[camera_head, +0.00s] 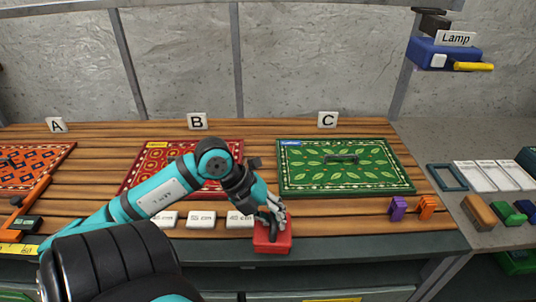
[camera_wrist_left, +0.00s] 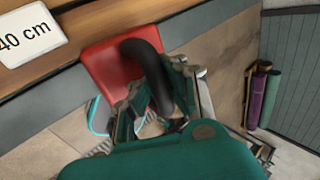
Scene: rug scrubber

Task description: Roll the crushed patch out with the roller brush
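My left gripper (camera_head: 274,214) is at a red block (camera_head: 272,240) with a black arched handle, at the front edge of the wooden table. In the left wrist view, the two fingers (camera_wrist_left: 160,100) are on either side of the black handle (camera_wrist_left: 150,68), over the red block (camera_wrist_left: 103,68). I cannot tell whether they press on it. The green rug C (camera_head: 385,180) lies flat with a dark raised bar or patch (camera_head: 342,158) near its middle. I cannot make out a crushed patch for certain. My right gripper is not in view.
A red rug (camera_head: 150,165) behind my left arm and an orange patterned rug (camera_head: 40,160) lie under cards B and A. White length cards (camera_head: 201,219) line the front. Purple (camera_head: 398,208) and orange (camera_head: 427,207) blocks stand at right. A long orange-handled tool (camera_head: 35,193) lies at left.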

